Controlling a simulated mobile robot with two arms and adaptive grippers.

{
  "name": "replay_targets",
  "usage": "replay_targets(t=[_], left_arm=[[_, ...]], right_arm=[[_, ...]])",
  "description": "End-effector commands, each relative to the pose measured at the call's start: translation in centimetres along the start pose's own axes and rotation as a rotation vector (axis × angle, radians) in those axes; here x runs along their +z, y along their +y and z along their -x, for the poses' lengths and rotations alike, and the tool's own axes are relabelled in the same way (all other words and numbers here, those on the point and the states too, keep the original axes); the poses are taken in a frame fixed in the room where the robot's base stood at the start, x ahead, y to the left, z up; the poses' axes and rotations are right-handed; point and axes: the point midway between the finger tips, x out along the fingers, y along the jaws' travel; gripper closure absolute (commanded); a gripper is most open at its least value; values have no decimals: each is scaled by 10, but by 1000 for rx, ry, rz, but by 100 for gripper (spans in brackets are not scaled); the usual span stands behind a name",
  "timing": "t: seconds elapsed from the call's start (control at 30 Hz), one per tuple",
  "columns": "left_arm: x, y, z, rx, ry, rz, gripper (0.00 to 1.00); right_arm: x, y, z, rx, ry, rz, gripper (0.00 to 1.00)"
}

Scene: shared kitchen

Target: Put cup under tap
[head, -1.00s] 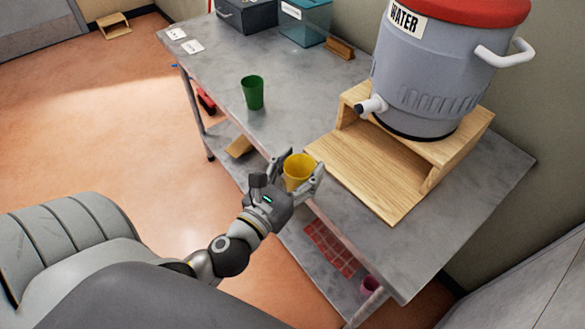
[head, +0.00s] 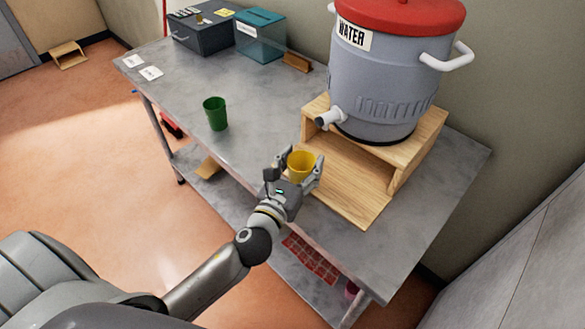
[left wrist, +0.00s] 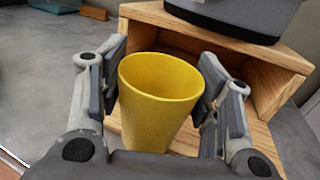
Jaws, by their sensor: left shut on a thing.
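A yellow cup (head: 301,166) is upright between the fingers of my left gripper (head: 293,172), which is shut on it. In the left wrist view the cup (left wrist: 158,105) shows its open, empty-looking top between the two finger pads. The cup is at the front left edge of the wooden stand (head: 352,183), in front of and below the tap (head: 329,118). The white tap sticks out from the grey water cooler (head: 385,85) with a red lid. Whether the cup touches the stand cannot be told. My right gripper is not in view.
A green cup (head: 215,113) stands on the metal table (head: 250,110) to the left. A dark box (head: 202,34), a teal box (head: 261,37) and a small brown block (head: 297,62) are at the back. The stand's lower board is otherwise clear.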

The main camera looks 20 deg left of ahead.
Motion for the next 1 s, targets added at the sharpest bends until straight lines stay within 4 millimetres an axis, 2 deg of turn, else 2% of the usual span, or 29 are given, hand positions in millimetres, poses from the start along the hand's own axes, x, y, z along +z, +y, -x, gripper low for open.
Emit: replay_targets(t=[0.7,1.0], left_arm=[[-2,-24,-66,-2,0,0,64],[-9,-26,-71,-1,0,-2,64]], right_arm=[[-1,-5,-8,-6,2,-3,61],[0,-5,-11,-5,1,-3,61]])
